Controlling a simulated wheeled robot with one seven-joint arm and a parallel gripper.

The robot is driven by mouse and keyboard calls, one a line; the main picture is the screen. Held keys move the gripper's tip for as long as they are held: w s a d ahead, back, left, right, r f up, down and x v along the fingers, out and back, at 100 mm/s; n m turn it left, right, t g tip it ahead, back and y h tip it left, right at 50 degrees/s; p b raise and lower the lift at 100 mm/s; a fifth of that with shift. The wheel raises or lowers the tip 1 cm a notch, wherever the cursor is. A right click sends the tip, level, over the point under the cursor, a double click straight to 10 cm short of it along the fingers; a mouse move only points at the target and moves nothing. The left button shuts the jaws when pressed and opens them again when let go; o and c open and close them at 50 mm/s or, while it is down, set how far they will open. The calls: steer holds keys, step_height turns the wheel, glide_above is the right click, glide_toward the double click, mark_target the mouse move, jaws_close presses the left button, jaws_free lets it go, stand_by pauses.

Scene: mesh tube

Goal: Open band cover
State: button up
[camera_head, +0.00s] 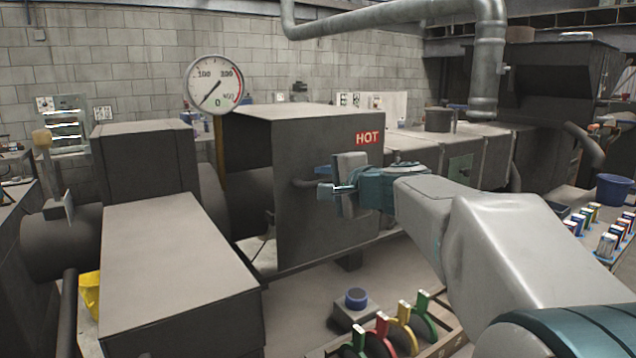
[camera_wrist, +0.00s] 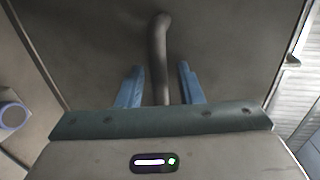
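The band cover is taken to be the large dark grey box with the red HOT label (camera_head: 330,225); its dark face also fills the wrist view (camera_wrist: 90,40). A dark curved handle (camera_head: 303,184) sticks out from this face. In the wrist view the handle (camera_wrist: 159,45) runs upright between my two blue fingers. My gripper (camera_head: 325,181) is at the handle, with its fingers pointing at the cover. In the wrist view my gripper (camera_wrist: 160,75) is open, with a narrow gap on each side of the handle. The cover appears closed.
A round pressure gauge (camera_head: 214,85) stands left of the cover. A grey box (camera_head: 170,265) is at the front left. Below are a blue button (camera_head: 356,298) and several coloured levers (camera_head: 403,325). A large pipe (camera_head: 487,60) hangs behind. A blue bucket (camera_head: 613,189) is at right.

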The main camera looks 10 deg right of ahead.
steer(key=shift+c, duration=0.3)
jaws_close()
steer(key=w+d+p, duration=0.1)
steer(key=w+d, duration=0.2)
steer(key=d, duration=0.6)
steer(key=w+d+p, duration=0.1)
steer(key=w+d, duration=0.3)
steer(key=d, duration=0.5)
steer(key=w+d+p, duration=0.2)
steer(key=w+d, duration=0.2)
steer(key=d, duration=0.5)
steer(key=shift+d, duration=0.15)
steer(key=shift+w, duration=0.1)
steer(key=shift+o, duration=0.3)
jaws_free()
steer(key=b+v, duration=0.1)
steer(key=v, duration=1.2)
steer(key=shift+s+d+b, duration=0.2)
steer(key=shift+s+b, duration=0.1)
steer(key=shift+s, duration=0.05)
